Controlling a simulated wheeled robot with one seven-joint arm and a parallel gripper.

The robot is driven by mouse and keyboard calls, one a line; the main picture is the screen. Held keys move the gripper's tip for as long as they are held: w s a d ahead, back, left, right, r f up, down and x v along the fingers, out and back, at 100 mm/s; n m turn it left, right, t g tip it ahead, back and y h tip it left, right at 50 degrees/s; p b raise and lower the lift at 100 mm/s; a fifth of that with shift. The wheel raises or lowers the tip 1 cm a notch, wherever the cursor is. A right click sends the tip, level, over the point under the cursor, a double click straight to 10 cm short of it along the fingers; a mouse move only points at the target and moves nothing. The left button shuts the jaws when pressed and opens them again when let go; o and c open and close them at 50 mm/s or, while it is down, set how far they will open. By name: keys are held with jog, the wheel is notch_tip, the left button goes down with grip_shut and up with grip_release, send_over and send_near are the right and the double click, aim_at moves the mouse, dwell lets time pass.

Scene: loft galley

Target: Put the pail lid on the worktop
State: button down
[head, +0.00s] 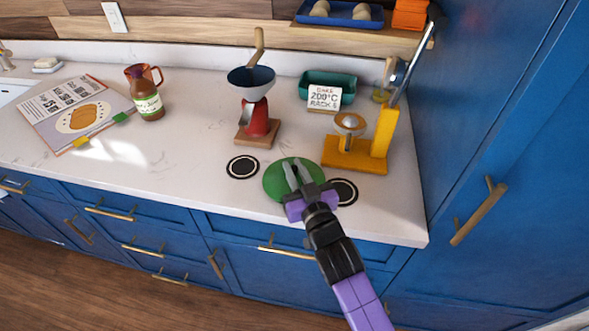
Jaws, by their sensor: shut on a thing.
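The pail lid is a round green disc (275,181) in the head view, at the front part of the white worktop (190,180). My gripper (292,174) reaches in from the lower right and is shut on the lid, at a dark spot near its middle that looks like a knob. The fingers hide part of the lid. The lid is over the worktop between two black round marks; I cannot tell whether it touches the surface.
A red grinder (257,118) stands behind the lid. A yellow stand (368,150) is close on the right, with a teal tray (322,87) and card (324,98) behind. A bottle (149,105) and open book (75,110) are left. A blue cabinet (480,130) bounds the right.

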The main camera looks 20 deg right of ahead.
jog(key=shift+f, duration=0.15)
jog(key=c, duration=1.4)
grip_release()
jog(key=shift+o, duration=0.2)
jog(key=shift+s+r, duration=0.15)
jog(key=shift+r, duration=0.05)
jog(key=s, duration=0.7)
jog(key=s+a+b, duration=0.1)
jog(key=s, duration=0.3)
jog(key=shift+s, duration=0.35)
